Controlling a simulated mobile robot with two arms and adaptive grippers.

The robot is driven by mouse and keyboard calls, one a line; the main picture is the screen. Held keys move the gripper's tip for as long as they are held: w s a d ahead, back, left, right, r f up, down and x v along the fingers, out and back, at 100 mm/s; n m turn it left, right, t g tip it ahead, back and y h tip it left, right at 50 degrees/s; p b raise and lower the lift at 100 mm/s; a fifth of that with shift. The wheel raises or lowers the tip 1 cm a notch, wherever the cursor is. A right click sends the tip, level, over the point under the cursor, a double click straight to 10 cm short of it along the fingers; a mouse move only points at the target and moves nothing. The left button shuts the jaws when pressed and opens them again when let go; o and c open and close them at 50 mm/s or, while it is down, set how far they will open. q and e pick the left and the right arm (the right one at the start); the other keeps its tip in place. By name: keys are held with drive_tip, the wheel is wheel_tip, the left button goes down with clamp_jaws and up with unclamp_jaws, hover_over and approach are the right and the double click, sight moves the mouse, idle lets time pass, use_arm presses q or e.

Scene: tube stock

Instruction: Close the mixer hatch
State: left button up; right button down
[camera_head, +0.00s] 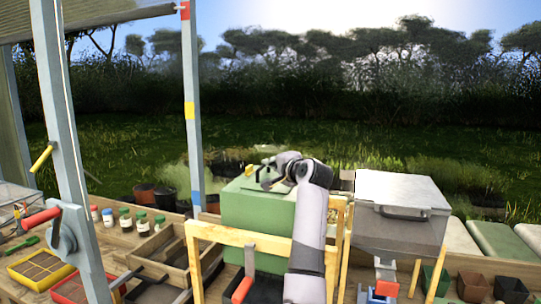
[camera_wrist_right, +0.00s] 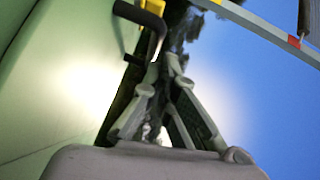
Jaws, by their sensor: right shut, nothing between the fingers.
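The mixer appears to be the green box (camera_head: 252,222) on the bench at the centre of the head view. My right arm covers its right part. I cannot tell how far its hatch stands open. In the right wrist view a broad green panel (camera_wrist_right: 60,75) fills the left side, with a black handle (camera_wrist_right: 150,25) at its edge. My right gripper (camera_head: 266,178) is over the top of the green box. Its fingers are shut and empty, with the tips (camera_wrist_right: 170,62) close to the black handle; contact is unclear. My left gripper is out of view.
A grey lidded bin (camera_head: 405,205) stands right of my arm. A wooden frame (camera_head: 215,234) stands in front of the green box. A blue-grey post (camera_head: 192,110) rises to its left. Jars (camera_head: 142,223), trays (camera_head: 40,268) and a red-handled crank (camera_head: 62,225) crowd the left side.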

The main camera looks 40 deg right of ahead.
drive_tip(key=shift+w+f+n+g+p, duration=0.15)
drive_tip(key=shift+f+n+g+p, duration=0.35)
drive_tip(key=shift+p, duration=0.2)
drive_tip(key=shift+w+a+f+g, duration=0.1)
drive_tip(key=shift+a+f+g, duration=0.1)
drive_tip(key=shift+f, duration=0.15)
drive_tip(key=shift+w+a+f+g, duration=0.1)
drive_tip(key=shift+f+g, duration=0.1)
drive_tip(key=shift+f, duration=0.1)
drive_tip(key=shift+w+d, duration=0.1)
drive_tip(key=shift+d, duration=0.15)
drive_tip(key=shift+r+p, duration=0.15)
drive_tip(key=shift+p, duration=0.15)
